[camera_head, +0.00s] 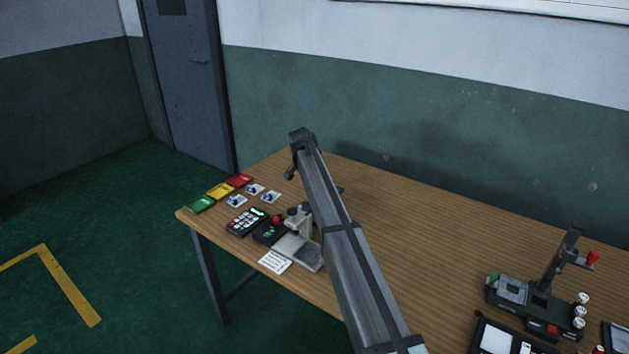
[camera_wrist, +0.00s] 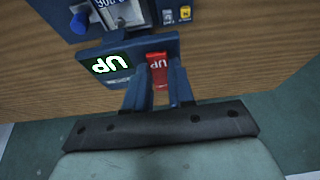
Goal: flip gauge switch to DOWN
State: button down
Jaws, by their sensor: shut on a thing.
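In the wrist view, a blue gauge unit shows at the top, with a lower panel (camera_wrist: 125,47) toward me. A lit display (camera_wrist: 110,64) on that panel reads UP, upside down in the picture. Beside it is the red gauge switch (camera_wrist: 157,66), which also bears the word UP. My gripper (camera_wrist: 158,86) has one finger on each side of the red switch and is shut on it. The switch's lower end is partly hidden between the fingers. In the head view, my arm covers the area where the gripper works, and I cannot make out the fingers there.
A blue knob (camera_wrist: 78,23) is on the gauge unit's upper part. In the head view, the wooden table (camera_head: 420,225) holds a microscope (camera_head: 299,222), a keypad (camera_head: 247,221), coloured trays (camera_head: 221,191) at the left end, and a dark device (camera_head: 540,300) at right.

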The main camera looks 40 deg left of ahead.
jog(key=shift+w+a+r+g, duration=0.1)
jog(key=shift+w+g, duration=0.2)
jog(key=shift+g, duration=0.35)
jog(key=shift+w+r+g, duration=0.1)
jog(key=shift+w+g, duration=0.2)
jog(key=shift+g, duration=1.55)
jog(key=c, duration=1)
grip_release()
jog(key=shift+o, duration=0.2)
jog(key=shift+r, duration=0.1)
notch_tip(320, 180, up, 14)
jog(key=shift+w, duration=0.3)
jog(key=shift+f, duration=0.2)
